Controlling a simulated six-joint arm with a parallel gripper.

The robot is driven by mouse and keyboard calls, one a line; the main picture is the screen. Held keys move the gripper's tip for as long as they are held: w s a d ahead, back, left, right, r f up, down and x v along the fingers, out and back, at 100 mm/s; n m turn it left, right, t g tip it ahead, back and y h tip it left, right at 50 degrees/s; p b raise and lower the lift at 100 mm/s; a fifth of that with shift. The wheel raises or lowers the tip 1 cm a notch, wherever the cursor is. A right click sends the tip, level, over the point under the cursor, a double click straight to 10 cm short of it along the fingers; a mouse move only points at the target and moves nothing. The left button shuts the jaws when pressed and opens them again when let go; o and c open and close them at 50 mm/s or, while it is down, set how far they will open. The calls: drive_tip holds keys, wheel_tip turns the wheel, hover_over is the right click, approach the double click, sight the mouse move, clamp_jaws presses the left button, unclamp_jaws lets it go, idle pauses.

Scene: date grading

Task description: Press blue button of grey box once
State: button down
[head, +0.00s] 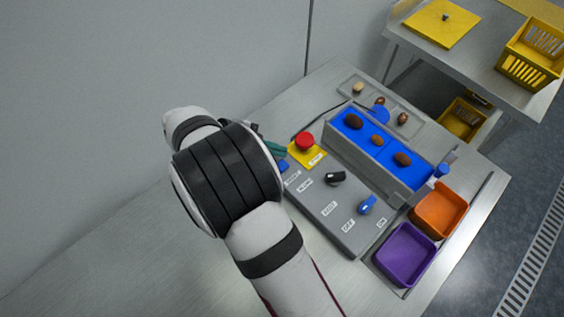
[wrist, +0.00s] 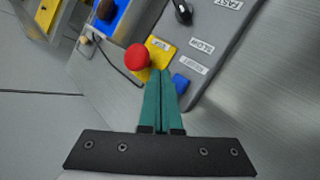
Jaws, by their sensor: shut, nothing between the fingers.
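The grey control box (head: 335,218) lies on the metal table, and its panel also shows in the wrist view (wrist: 222,40). Its blue button (wrist: 180,83) is at the panel's end near my gripper; in the head view the button (head: 284,166) is partly hidden by my arm. My gripper (wrist: 160,72) has its teal fingers closed together and empty. The fingertips appear just left of the blue button in the wrist view, below the red button. I cannot tell their height above the panel or whether they touch it. In the head view the fingers (head: 273,148) show beside my wrist.
A red mushroom button (head: 305,141) on a yellow plate sits close to the fingers. A black knob (head: 336,178) and a blue switch (head: 367,205) are farther along. A blue conveyor (head: 390,151) holds dates. Orange (head: 440,209) and purple (head: 405,254) bins stand right.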

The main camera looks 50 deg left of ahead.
drive_tip(key=shift+r, duration=1.15)
